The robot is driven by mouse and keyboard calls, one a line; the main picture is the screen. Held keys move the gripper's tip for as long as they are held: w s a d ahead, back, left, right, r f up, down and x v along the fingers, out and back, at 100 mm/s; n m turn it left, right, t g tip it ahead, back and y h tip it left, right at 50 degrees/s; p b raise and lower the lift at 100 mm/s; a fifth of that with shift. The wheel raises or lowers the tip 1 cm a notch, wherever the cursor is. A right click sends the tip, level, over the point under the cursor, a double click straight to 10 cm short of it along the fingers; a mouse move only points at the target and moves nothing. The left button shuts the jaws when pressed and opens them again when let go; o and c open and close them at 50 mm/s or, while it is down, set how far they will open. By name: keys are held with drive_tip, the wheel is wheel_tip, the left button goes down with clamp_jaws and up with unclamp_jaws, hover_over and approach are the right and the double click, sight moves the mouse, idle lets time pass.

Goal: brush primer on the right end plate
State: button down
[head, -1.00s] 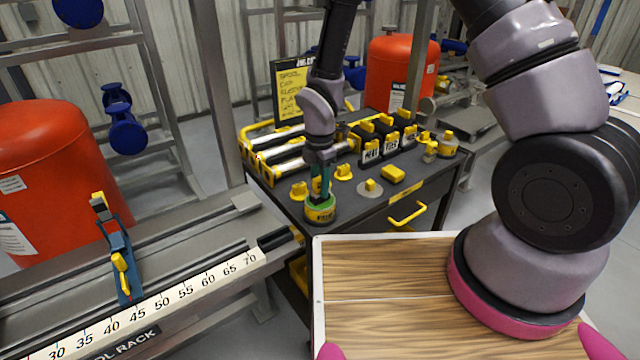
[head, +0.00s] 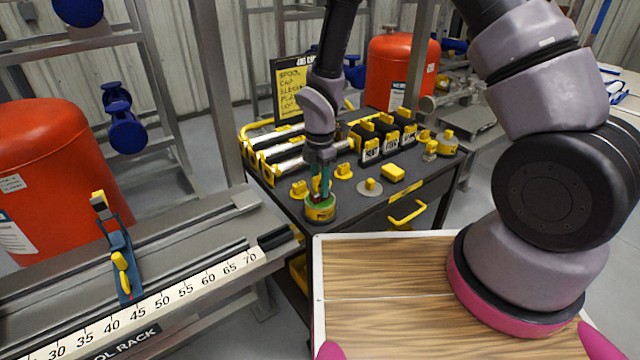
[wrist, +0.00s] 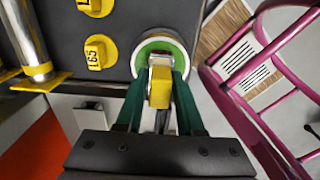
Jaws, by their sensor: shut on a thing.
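My gripper (head: 320,190) is shut on a yellow-handled thing, probably the brush (wrist: 160,88), over the cart top. Its green fingers (wrist: 158,100) close on both sides of the yellow handle in the wrist view. Directly below is a round pot (head: 320,212) with a yellow side and green inside; its pale rim (wrist: 142,48) shows in the wrist view. The brush's lower end is at the pot's mouth; how deep it reaches I cannot tell. I cannot pick out the right end plate with certainty.
Yellow-knobbed pieces, black labelled blocks (head: 385,140) and metal tubes crowd the dark cart (head: 345,210). A rail with a scale (head: 180,290) and a blue clamp (head: 122,262) lies left. A wooden board (head: 380,275) is in front. Red tanks (head: 45,165) stand behind.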

drive_tip(key=shift+r, duration=3.45)
